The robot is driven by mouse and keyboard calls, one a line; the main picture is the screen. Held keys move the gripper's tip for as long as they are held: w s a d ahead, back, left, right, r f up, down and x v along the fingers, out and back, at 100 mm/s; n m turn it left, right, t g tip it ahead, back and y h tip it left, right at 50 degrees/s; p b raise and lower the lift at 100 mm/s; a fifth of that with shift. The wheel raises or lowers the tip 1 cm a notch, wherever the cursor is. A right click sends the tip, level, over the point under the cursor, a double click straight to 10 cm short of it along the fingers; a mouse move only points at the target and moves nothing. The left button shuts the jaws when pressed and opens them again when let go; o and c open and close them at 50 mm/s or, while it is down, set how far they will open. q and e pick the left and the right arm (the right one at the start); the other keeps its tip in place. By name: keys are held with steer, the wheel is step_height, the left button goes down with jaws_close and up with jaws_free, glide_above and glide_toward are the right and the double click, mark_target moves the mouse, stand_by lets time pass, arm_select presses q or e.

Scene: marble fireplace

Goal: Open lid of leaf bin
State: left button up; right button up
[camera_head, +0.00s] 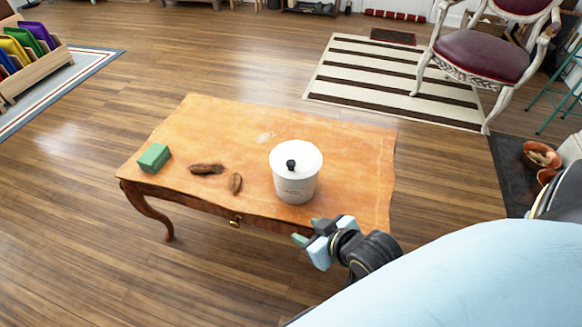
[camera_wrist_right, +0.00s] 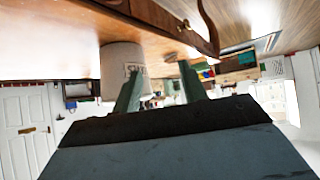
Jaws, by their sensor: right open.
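The leaf bin (camera_head: 297,190) is a white cylindrical container with dark lettering, standing upright on the wooden table. Its white lid (camera_head: 306,155) is on top, with a black knob (camera_head: 291,164) in the middle. My right gripper (camera_head: 307,232) is open and empty, in front of the bin near the table's front edge, apart from it. In the right wrist view, which is upside down, the bin (camera_wrist_right: 121,62) shows beyond the spread green fingers (camera_wrist_right: 160,85); the lid is largely hidden there. My left gripper is not in view.
The table (camera_head: 345,150) also holds a green block (camera_head: 154,157) and two brown elongated pieces, one (camera_head: 206,169) lying flat and the other (camera_head: 236,183) nearer the bin. The tabletop right of the bin is clear. A red-seated chair (camera_head: 484,55) stands beyond.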

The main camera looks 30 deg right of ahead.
steer(key=w+d+t, duration=0.2)
steer(key=t, duration=0.1)
steer(key=m+t, duration=0.1)
steer(key=t, duration=0.4)
glide_toward(294, 168)
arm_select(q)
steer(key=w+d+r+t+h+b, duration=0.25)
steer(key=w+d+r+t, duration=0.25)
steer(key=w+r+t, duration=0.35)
arm_select(e)
steer(key=w, duration=0.5)
steer(key=shift+a, duration=0.15)
steer(key=w+b, duration=0.2)
steer(key=w, duration=0.3)
steer(key=shift+w+a, duration=0.2)
steer(key=shift+w, duration=0.15)
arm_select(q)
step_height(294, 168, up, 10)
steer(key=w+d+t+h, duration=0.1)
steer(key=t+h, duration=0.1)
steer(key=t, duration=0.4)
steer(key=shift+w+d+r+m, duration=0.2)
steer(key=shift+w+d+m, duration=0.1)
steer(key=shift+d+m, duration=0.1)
arm_select(e)
steer(key=shift+w+r, duration=0.1)
steer(key=shift+w, duration=0.2)
